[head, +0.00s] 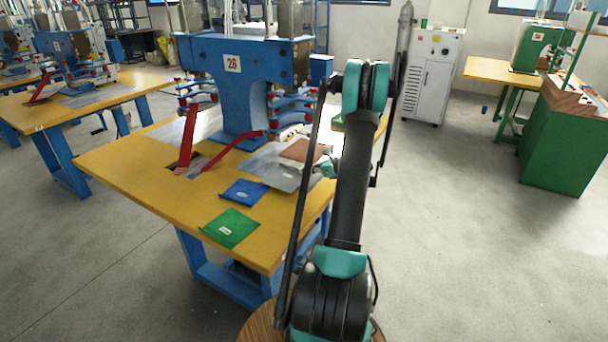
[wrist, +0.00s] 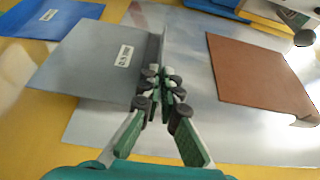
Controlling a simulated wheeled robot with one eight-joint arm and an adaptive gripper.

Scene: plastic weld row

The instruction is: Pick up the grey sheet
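The grey sheet (wrist: 90,62) lies flat beside the brown sheet in the wrist view, with a white label on it and a raised lip along its right edge. In the head view the grey sheet (head: 283,177) is on the yellow table, partly behind my arm. My gripper (wrist: 161,80) is at the raised lip, one fingertip on each side. The fingers are close together and look shut on the lip. In the head view my arm mostly hides the gripper.
A brown sheet (wrist: 258,75) lies on a shiny metal plate (wrist: 190,125) to the right. A blue sheet (head: 243,191) and a green sheet (head: 230,228) lie nearer on the yellow table (head: 130,165). The blue machine (head: 235,85) with red levers stands behind.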

